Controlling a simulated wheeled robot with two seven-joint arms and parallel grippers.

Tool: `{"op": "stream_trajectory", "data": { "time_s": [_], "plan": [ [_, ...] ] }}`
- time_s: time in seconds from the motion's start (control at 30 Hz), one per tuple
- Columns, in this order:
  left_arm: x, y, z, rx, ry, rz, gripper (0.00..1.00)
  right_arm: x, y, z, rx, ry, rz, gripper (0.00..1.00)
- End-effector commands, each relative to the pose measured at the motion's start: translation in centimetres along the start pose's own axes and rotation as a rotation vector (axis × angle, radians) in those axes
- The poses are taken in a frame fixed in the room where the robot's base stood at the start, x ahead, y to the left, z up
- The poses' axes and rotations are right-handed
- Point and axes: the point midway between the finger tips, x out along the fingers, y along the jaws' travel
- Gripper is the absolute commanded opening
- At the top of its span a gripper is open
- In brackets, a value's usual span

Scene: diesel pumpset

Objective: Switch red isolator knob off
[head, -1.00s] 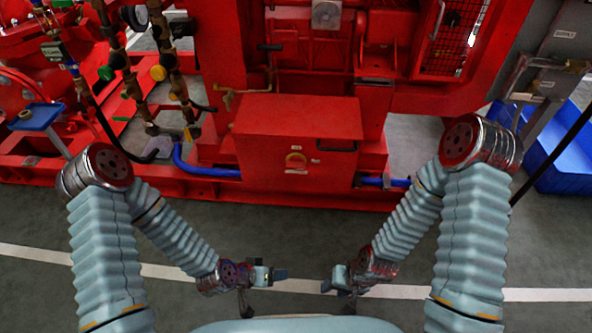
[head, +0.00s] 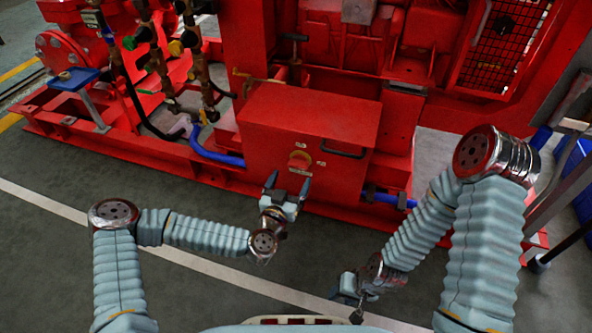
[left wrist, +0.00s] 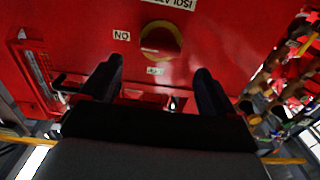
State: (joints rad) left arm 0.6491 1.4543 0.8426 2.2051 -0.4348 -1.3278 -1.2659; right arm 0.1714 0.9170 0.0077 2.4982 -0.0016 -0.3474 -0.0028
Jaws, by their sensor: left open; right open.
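The red isolator knob (head: 300,160) sits on the front face of a red box (head: 345,125) on the pumpset. In the left wrist view the knob (left wrist: 160,40) is round with a yellow ring, with a label reading ON on its left and another small label below it. My left gripper (head: 288,184) is open, its fingers pointing at the box just below the knob. In the left wrist view the left gripper's fingers (left wrist: 158,85) stand apart, below the knob and not around it. My right gripper (head: 345,296) is open and empty, low over the floor at the right.
A black handle (head: 343,150) is on the box face to the right of the knob. Blue hoses (head: 215,153) run beside the box's base. Pipes and valves (head: 165,60) stand at the left. Open floor (head: 120,215) lies in front.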

Motion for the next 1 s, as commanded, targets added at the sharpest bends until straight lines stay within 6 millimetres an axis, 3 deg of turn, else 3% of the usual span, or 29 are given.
{"op": "stream_trajectory", "data": {
  "time_s": [0.1,0.3,0.67,1.0],
  "plan": [
    [2.5,0.0,0.1,-0.002,0.0,-0.002,0.89,0.3,0.1,0.0,0.0,-0.001,-0.001,0.43],
    [4.9,0.0,0.1,-0.001,-0.001,0.0,0.89,0.6,0.1,0.0,0.0,-0.002,-0.001,0.43],
    [5.4,0.0,0.0,-0.001,-0.001,0.001,0.89,0.6,0.1,0.0,0.0,-0.002,-0.002,0.43],
    [5.4,0.0,0.1,-0.001,-0.001,0.001,0.37,0.6,0.1,0.0,0.0,-0.002,-0.001,0.43]
  ]
}}
